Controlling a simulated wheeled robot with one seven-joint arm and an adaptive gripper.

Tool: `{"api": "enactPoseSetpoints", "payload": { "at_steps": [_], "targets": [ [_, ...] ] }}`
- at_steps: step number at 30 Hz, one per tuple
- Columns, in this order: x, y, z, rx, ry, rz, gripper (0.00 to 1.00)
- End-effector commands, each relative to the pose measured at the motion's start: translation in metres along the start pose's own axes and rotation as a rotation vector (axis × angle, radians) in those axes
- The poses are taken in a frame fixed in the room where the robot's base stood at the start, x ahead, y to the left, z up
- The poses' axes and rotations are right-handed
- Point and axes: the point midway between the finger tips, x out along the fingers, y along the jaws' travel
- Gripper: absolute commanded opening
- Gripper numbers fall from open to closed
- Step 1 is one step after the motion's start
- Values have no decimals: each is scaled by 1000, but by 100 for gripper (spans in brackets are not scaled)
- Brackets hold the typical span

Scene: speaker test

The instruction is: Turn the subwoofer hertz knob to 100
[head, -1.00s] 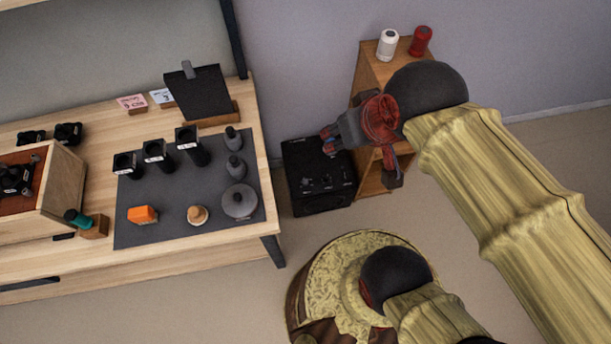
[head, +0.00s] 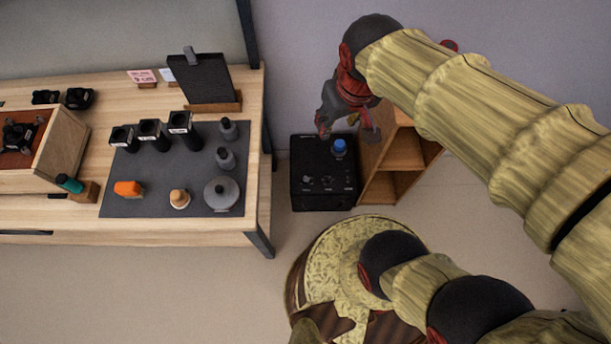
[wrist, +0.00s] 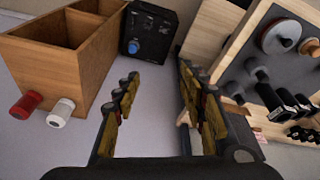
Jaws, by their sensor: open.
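The subwoofer is a black box (head: 323,196) on the floor between the table and the wooden shelf. A blue round knob (head: 339,147) is on its top face toward the back right. Small dark knobs (head: 308,180) sit near its front; their markings are too small to read. My gripper (head: 346,128) is open and empty, above the back of the box, apart from the blue knob. In the wrist view, the subwoofer (wrist: 158,28) and blue knob (wrist: 134,47) lie beyond my open fingers (wrist: 157,82).
The wooden shelf (head: 405,150) stands close on the right of the subwoofer. The table (head: 258,200) with a grey mat and several items is on the left. Floor in front is partly clear.

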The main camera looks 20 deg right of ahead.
Motion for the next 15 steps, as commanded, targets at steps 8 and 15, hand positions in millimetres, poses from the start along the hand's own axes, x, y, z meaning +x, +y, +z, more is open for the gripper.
{"api": "enactPoseSetpoints", "payload": {
  "at_steps": [8,15],
  "targets": [
    [56,10,-18,-65,-164,31,42],
    [116,22,-33,-165,-292,59,42]
  ]
}}
